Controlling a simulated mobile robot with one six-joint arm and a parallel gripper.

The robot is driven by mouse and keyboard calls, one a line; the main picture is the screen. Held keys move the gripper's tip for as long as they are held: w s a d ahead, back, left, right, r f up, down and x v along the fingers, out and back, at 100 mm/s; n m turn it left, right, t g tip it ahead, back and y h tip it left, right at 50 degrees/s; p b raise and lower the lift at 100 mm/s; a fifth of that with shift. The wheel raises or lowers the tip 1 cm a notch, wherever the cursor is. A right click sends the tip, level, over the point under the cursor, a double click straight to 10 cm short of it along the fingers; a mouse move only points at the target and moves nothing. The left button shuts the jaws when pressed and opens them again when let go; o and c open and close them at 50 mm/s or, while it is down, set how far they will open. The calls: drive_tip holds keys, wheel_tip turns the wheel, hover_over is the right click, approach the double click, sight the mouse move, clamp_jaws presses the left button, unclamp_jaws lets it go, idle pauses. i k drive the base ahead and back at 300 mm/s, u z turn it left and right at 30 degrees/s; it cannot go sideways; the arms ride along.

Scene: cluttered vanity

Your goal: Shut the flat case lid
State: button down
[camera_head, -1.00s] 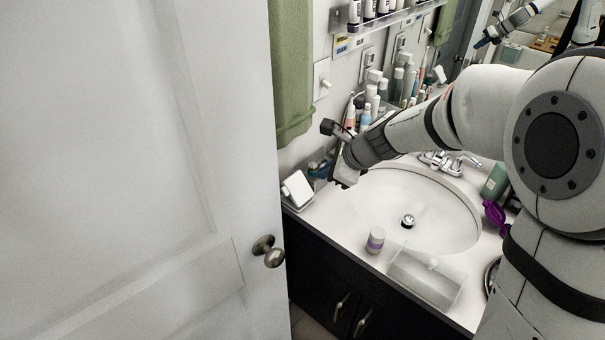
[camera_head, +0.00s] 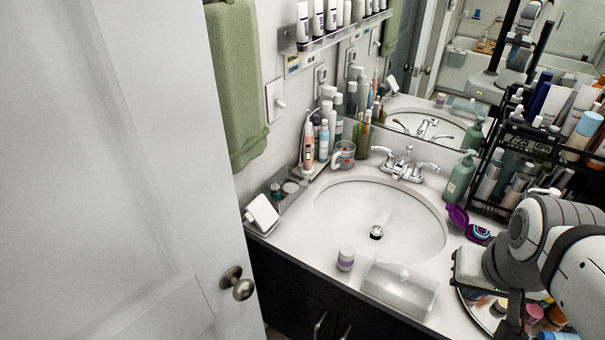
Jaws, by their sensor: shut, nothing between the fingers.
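The flat case (camera_head: 478,234) is a small purple compact on the counter, right of the sink. Its purple lid (camera_head: 457,214) stands raised at the left side, and a blue round inside shows in the base. The lid is open. My gripper (camera_head: 468,268) is at the lower right, in front of the case and apart from it in the picture. It is shut and holds nothing. Its fingertips are hard to make out against the arm.
A green pump bottle (camera_head: 461,177) and a crowded black rack (camera_head: 515,150) stand behind the case. A round tray (camera_head: 478,310) of small items lies under my arm. A clear box (camera_head: 400,288) and small jar (camera_head: 346,258) sit before the sink (camera_head: 380,217).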

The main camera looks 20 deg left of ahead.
sight(260, 210)
drive_tip(key=z, duration=0.45)
drive_tip(key=k, duration=0.9)
drive_tip(key=u, duration=0.65)
drive_tip(key=i, duration=1)
drive_tip(key=u, duration=0.1)
